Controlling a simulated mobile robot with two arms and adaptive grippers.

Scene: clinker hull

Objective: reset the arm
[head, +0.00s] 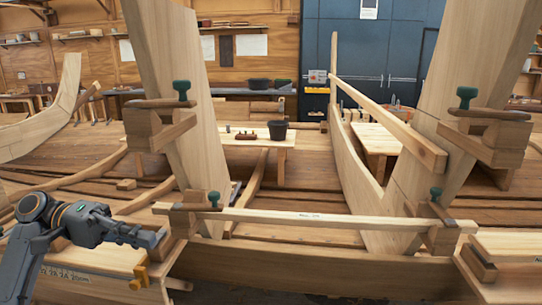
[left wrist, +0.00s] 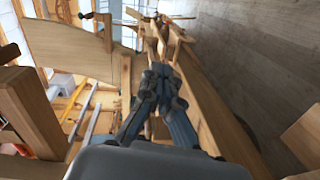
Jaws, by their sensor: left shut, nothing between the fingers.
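My left arm comes in from the lower left in the head view. My left gripper (head: 152,237) points right, close to the wooden clamp block (head: 192,214) at the left end of the long pale batten (head: 310,217). I cannot tell whether it touches the block. In the left wrist view the gripper (left wrist: 160,74) shows dark fingers brought together, with nothing held between them. My right arm and gripper are not in the head view.
Two tall hull planks (head: 165,75) rise ahead, with green-knobbed clamps (head: 181,92). A bench (head: 95,262) with a scale lies below my left gripper. A dark bucket (head: 277,130) stands on a pale table (head: 250,140) behind. Plain floor (left wrist: 245,60) shows in the left wrist view.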

